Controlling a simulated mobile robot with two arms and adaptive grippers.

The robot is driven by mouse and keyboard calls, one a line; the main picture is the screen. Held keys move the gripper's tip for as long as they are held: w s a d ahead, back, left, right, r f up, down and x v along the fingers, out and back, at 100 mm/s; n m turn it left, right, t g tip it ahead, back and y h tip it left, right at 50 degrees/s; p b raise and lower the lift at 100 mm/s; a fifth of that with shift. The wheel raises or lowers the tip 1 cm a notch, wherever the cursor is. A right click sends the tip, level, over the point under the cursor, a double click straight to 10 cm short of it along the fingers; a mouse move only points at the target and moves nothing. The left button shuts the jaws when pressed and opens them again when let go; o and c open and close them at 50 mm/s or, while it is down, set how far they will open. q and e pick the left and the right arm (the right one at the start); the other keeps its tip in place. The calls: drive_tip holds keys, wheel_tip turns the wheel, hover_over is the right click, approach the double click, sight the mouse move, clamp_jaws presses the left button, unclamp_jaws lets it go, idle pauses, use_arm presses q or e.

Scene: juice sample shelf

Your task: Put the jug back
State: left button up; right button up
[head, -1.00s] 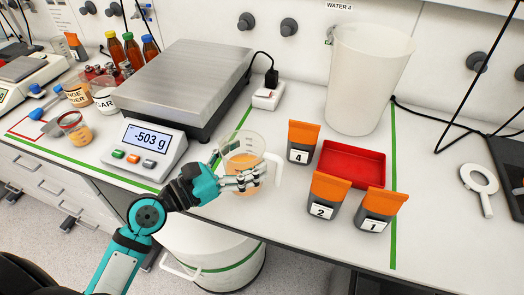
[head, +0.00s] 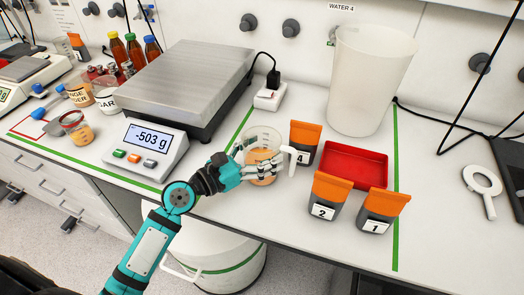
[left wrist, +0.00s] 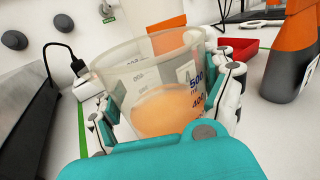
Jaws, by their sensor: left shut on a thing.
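The jug (head: 262,141) is a clear measuring jug with a white handle and some orange liquid in it. It is upright on or just above the white bench, right of the scale and left of pouch 4. My left gripper (head: 262,166) is shut around the jug from the front. In the left wrist view the jug (left wrist: 150,90) stands between the fingers, with printed marks of 500 and 400 facing me. I cannot tell if its base touches the bench. My right gripper is not in view.
The scale (head: 190,80) reads -503 g and its plate is empty. Orange-topped pouches (head: 304,140) stand around a red tray (head: 352,160). A large white container (head: 368,80) is behind. Bottles and tubs (head: 104,98) are at the left.

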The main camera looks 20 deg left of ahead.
use_arm(q)
drive_tip(key=shift+f, duration=0.15)
drive_tip(key=o, duration=1.4)
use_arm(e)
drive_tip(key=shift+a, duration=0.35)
use_arm(q)
drive_tip(key=shift+r, duration=0.2)
drive_tip(key=b+v, duration=0.3)
drive_tip(key=v, duration=0.8)
drive_tip(key=shift+s+a+f, duration=0.1)
drive_tip(key=shift+s+f, duration=0.05)
drive_tip(key=shift+s, duration=0.1)
drive_tip(key=shift+s+a, duration=0.15)
drive_tip(key=shift+s, duration=0.05)
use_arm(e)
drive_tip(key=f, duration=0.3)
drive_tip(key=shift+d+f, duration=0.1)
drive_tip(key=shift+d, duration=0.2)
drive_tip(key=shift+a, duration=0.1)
